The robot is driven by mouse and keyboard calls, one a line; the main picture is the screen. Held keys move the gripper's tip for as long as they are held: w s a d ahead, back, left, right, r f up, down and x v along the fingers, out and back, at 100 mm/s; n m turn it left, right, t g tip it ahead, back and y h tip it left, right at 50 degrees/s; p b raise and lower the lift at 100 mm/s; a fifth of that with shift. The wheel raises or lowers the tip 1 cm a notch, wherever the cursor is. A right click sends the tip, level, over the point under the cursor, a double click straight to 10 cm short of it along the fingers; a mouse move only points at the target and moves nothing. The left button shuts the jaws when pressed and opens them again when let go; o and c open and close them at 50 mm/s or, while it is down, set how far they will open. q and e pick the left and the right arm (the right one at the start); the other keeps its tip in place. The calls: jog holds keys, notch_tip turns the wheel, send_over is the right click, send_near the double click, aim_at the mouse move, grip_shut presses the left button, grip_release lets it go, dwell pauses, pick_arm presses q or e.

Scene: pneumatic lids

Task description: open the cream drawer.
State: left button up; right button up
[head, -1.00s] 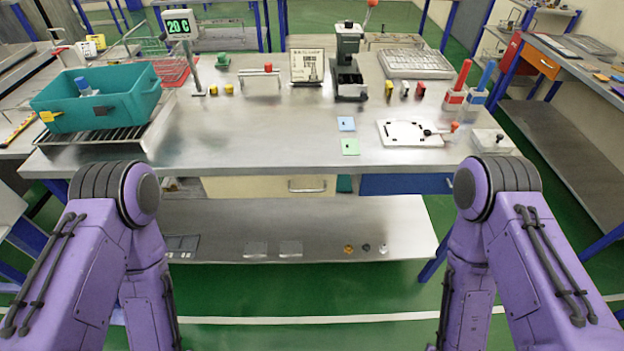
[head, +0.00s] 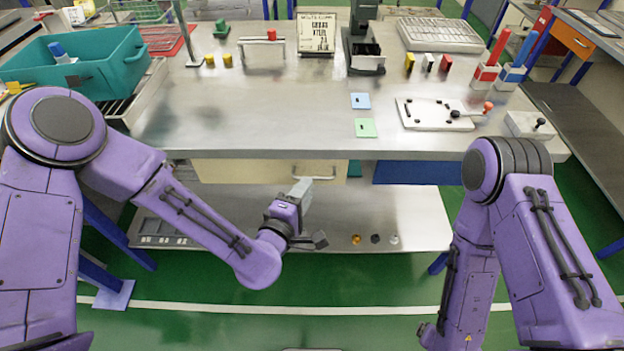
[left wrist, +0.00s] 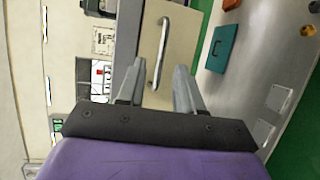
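The cream drawer (head: 240,171) sits under the steel worktop and looks shut. Its metal bar handle (head: 314,173) is towards the right of its front. My left gripper (head: 299,190) is just in front of the drawer, a little below and left of the handle in the head view. In the left wrist view, the two fingers of my left gripper (left wrist: 157,80) are apart and empty. The handle (left wrist: 165,45) shows between and beyond them on the cream front (left wrist: 148,40); whether they touch it is unclear. My right gripper is not in view.
A blue drawer (head: 420,172) is right of the cream one. A lower shelf (head: 400,215) with several small parts runs beneath. The worktop (head: 260,115) carries a teal crate (head: 110,70), a white plate fixture (head: 430,114) and two cards near the front.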

pick_arm(q)
jog(key=x, duration=0.5)
jog(key=shift+f+p, duration=0.1)
jog(key=shift+p, duration=0.2)
jog(key=shift+c, duration=0.3)
grip_shut()
dwell(0.8)
